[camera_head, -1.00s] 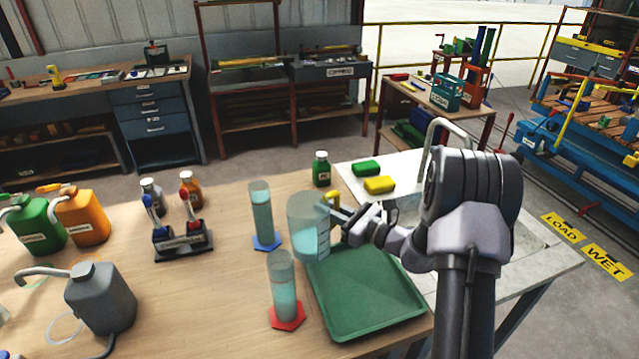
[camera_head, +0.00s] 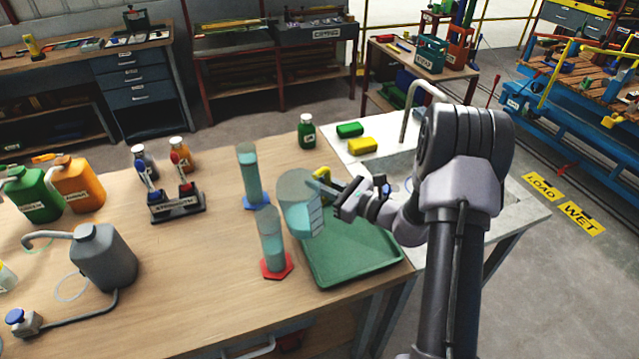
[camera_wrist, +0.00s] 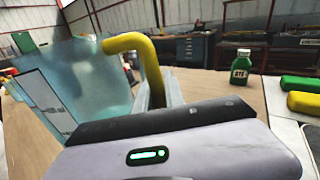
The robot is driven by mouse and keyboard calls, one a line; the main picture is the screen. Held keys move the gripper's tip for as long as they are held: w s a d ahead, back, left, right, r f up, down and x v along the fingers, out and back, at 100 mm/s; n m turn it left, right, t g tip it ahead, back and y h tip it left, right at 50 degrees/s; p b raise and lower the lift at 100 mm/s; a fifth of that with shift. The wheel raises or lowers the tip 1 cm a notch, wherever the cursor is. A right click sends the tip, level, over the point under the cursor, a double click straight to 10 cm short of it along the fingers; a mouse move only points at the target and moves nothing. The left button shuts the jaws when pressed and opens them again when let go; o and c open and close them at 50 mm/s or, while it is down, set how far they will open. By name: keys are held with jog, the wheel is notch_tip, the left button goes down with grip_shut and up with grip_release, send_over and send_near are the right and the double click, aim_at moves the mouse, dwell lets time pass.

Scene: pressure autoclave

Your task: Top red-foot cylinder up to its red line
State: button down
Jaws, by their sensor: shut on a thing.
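My gripper (camera_head: 338,192) is shut on the yellow handle (camera_head: 322,183) of a clear jug (camera_head: 298,206) holding pale blue liquid. The jug is held above the left end of the green tray, just right of and behind the red-foot cylinder (camera_head: 271,240), and looks slightly tilted. In the wrist view the jug (camera_wrist: 85,85) leans left beyond my gripper (camera_wrist: 160,92). The red-foot cylinder stands upright on the table, partly filled with bluish liquid. Its red line cannot be made out. No stream of liquid is visible.
A blue-foot cylinder (camera_head: 249,175) with liquid stands behind the red-foot one. The green tray (camera_head: 352,262) lies beside the sink (camera_head: 400,170).

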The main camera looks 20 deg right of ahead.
jog(key=shift+s+a+r+n+g+h+b, duration=0.1)
jog(key=shift+s+a+r+n+h+b, duration=0.55)
jog(key=shift+r+n, duration=1.75)
jog(key=shift+a+r+n+g+h, duration=0.1)
jog(key=shift+a+r+n+h, duration=0.25)
jog(key=shift+a+r+n, duration=1.95)
jog(key=shift+s+d+r+n+g+h+b, duration=0.1)
jog(key=shift+s+d+r+n+h+b, duration=0.75)
jog(key=shift+r, duration=2.9)
jog(key=shift+w+a+n+y, duration=0.3)
jog(key=shift+w+n+y, duration=0.05)
jog(key=shift+w, duration=0.15)
jog(key=shift+s+a+r+n+b, duration=0.25)
jog(key=shift+a+r+n+b, duration=0.35)
jog(key=shift+a, duration=0.05)
